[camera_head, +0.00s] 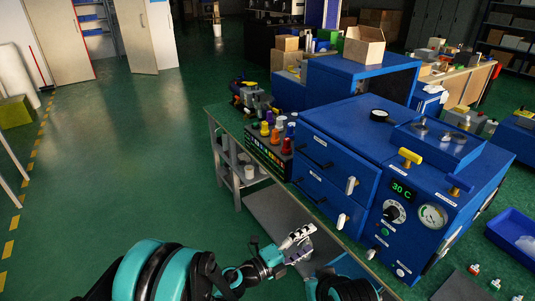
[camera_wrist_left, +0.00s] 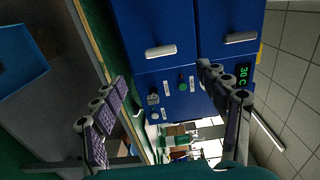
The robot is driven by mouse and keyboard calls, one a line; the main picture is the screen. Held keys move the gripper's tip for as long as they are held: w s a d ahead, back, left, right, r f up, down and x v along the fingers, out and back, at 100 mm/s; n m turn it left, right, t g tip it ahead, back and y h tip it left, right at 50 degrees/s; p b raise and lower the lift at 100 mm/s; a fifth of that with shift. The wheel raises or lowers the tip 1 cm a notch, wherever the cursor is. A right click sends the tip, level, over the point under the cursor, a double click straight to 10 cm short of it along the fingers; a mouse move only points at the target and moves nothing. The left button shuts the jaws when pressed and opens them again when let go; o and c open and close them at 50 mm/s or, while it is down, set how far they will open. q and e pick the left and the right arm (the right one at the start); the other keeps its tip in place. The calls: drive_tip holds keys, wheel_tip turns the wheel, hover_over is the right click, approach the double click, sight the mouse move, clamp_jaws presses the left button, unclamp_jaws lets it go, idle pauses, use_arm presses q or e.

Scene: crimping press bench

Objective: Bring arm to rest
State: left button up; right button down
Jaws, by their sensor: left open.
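My left arm comes in from the bottom left of the head view. Its gripper (camera_head: 299,241) is open and empty, in front of the bench's lower shelf and below the blue press machine (camera_head: 350,140). In the left wrist view my left gripper (camera_wrist_left: 165,105) has its two fingers spread wide with nothing between them. The machine's blue front, with white handles and a green 30 C display, stands beyond the fingers there. Part of another arm of mine shows at the bottom of the head view, but its gripper is not visible.
The machine stands on a bench (camera_head: 226,130) with a lower shelf. A rack of coloured knobs (camera_head: 268,150) sits at the bench's left end. A blue bin (camera_head: 514,232) is at the right. An open cardboard box (camera_head: 364,46) sits behind. The green floor at left is clear.

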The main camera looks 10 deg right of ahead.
use_arm(q)
drive_tip(key=w+a+r+n+t+y, duration=0.3)
drive_tip(key=w+a+r+n+t, duration=0.45)
drive_tip(key=a+r, duration=0.2)
drive_tip(key=w+a+r+n+t+y, duration=0.1)
drive_tip(key=a+r+n+t+y, duration=0.15)
drive_tip(key=a+n+y, duration=0.45)
drive_tip(key=w+a+r+n+t+y, duration=0.1)
drive_tip(key=a+r+n+y, duration=0.25)
drive_tip(key=a, duration=0.55)
drive_tip(key=s+a+f+n+g+y, duration=0.4)
drive_tip(key=s+a+n, duration=0.35)
drive_tip(key=a, duration=0.45)
drive_tip(key=s+f+n+g, duration=0.2)
drive_tip(key=s+f+g, duration=0.1)
drive_tip(key=s, duration=0.5)
drive_tip(key=s+a+f+n+g, duration=0.1)
drive_tip(key=s+f+n+g, duration=0.2)
drive_tip(key=s+f, duration=0.3)
drive_tip(key=shift+s+a+n+g+h, duration=0.15)
drive_tip(key=shift+s+n+g+h, duration=0.3)
drive_tip(key=shift+s, duration=0.8)
